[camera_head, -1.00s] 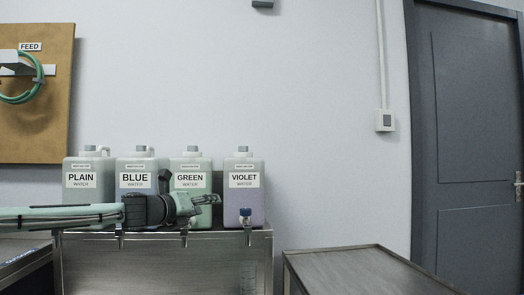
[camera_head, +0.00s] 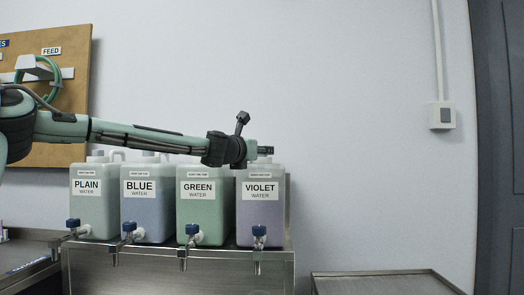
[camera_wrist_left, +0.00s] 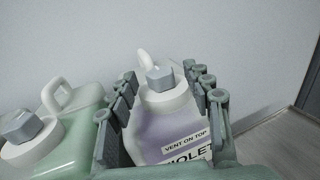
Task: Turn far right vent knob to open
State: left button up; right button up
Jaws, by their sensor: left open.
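The violet water container (camera_head: 260,205) stands at the right end of the row of containers. Its grey vent knob (camera_wrist_left: 160,78) sits on a white collar on top and shows in the left wrist view; in the head view my gripper hides it. My left gripper (camera_head: 266,150) is at the top of this container, with the arm reaching in from the left. In the left wrist view the open fingers (camera_wrist_left: 161,75) show on either side of the knob, with nothing gripped. I cannot tell whether the fingers are down at the knob's height. My right gripper is not in view.
The green (camera_head: 200,208), blue (camera_head: 147,205) and plain (camera_head: 95,205) containers stand to the left, with blue-handled taps in front. Another grey knob (camera_wrist_left: 22,126) is left of my fingers. A wall is behind; a low metal table (camera_head: 385,285) is at right.

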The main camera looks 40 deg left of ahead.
pick_arm(q)
jog(key=shift+x, duration=1.5)
grip_shut()
